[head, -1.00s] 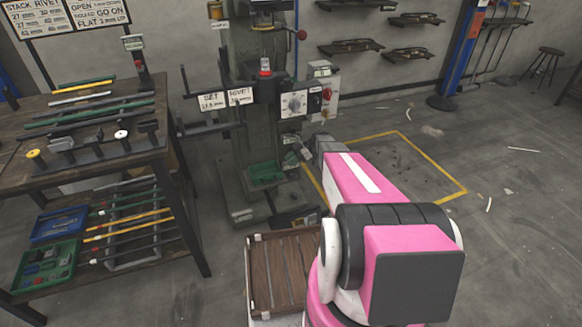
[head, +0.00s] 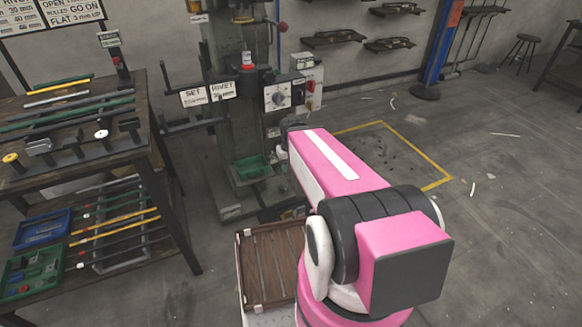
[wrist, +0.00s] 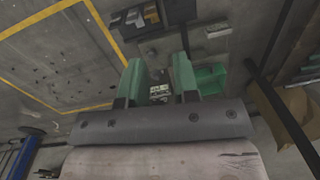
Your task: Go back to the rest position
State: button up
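My gripper (wrist: 158,75) shows in the wrist view as two green fingers standing apart, with a gap between them and nothing visibly held. In the head view my pink arm reaches towards the rivet press (head: 250,110); its forearm hides the gripper itself. The press is a tall dark green machine with a signboard "SET RIVET" (head: 208,94) and a dial box (head: 278,96).
A workbench (head: 75,160) with rods and small tools stands at the left, blue and green trays on its lower shelf. A wooden-slatted tray (head: 268,268) lies left of my arm. A yellow floor outline (head: 410,150) lies right of the press; the floor at right is mostly open.

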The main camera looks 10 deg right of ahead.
jog(key=shift+s+d+r+m+t+h, duration=0.2)
jog(key=shift+s+r+m+t+h, duration=0.15)
jog(key=shift+s+r+m, duration=0.3)
jog(key=shift+f, duration=0.1)
dwell(0.8)
